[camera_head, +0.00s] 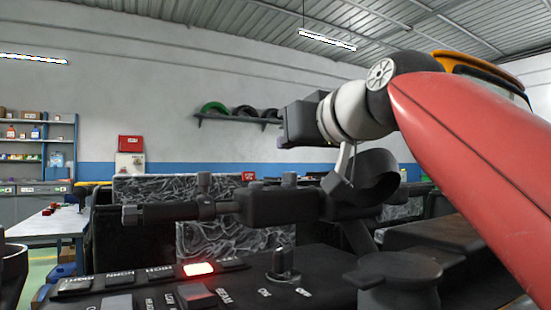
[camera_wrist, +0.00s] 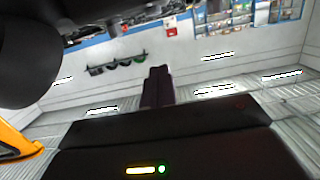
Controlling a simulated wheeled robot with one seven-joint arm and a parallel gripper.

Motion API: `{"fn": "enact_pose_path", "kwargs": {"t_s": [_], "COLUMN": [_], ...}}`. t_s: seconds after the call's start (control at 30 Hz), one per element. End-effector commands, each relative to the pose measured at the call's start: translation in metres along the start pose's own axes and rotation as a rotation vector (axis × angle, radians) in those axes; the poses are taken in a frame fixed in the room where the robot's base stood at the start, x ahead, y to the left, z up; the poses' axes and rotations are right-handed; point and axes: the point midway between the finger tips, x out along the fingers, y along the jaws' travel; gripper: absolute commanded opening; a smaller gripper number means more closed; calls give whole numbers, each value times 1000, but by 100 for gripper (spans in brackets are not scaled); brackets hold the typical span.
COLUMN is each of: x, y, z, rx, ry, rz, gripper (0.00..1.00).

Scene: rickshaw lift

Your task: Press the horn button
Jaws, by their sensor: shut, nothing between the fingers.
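The horn button (camera_head: 119,279) is a dark key marked HORN in the upper row of the black control panel (camera_head: 140,293), low in the head view. It lies between a key marked RIGHT and one marked HIGH. My gripper (camera_head: 283,142) is in the air above and to the right of the horn button, well apart from it, pointing left. In the wrist view my gripper (camera_wrist: 158,70) shows its dark fingers together and empty. The horn button cannot be made out in the wrist view.
A glowing red key (camera_head: 198,268) and a knob (camera_head: 283,262) are on the panel. A dark handlebar (camera_head: 178,211) crosses between my gripper and the panel. A red curved body panel (camera_head: 475,160) fills the right. A workbench (camera_head: 45,225) stands at left.

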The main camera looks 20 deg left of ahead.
Motion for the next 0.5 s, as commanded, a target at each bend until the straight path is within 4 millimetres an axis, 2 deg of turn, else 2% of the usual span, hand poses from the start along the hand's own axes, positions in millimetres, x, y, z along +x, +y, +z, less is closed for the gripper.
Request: {"fn": "enact_pose_path", "kwargs": {"t_s": [0.47,0.5], "x": [96,96], "y": [-2,0], "z": [-2,9], "rx": [1,-1], "ry": [-4,-4], "rz": [-5,0], "gripper": [0,0]}}
